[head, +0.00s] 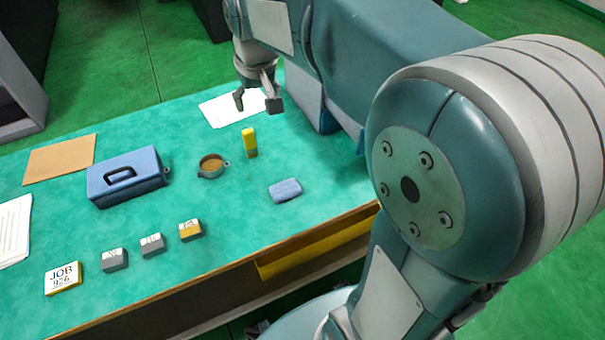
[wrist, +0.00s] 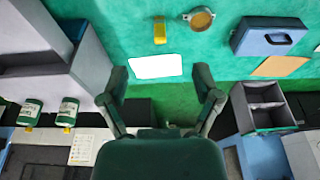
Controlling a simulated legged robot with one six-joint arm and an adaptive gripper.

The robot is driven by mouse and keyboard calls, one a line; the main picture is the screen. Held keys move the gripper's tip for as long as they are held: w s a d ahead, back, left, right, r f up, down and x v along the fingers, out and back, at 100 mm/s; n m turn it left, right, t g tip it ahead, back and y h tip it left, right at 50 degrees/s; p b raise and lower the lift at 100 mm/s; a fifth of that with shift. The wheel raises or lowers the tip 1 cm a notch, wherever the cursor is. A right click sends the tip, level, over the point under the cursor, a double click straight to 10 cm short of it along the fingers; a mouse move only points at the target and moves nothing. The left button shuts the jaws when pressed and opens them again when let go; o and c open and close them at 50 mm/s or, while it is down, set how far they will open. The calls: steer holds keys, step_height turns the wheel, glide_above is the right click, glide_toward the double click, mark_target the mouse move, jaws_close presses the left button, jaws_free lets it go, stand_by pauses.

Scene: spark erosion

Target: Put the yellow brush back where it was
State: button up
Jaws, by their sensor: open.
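The yellow brush (head: 249,142) is a small yellow block with a dark lower end.
A cup with brown contents (head: 212,166) stands left of the brush, and a blue pad (head: 285,190) lies to its right. A blue case (head: 126,178), several small blocks (head: 152,245), and a brown sheet (head: 60,159) are farther left. The bench around the brush is mostly clear.

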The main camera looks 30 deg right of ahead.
steer(key=s+f+t, duration=0.1)
steer(key=s+t, duration=0.2)
steer(key=s, duration=1.7)
steer(key=shift+f, duration=0.15)
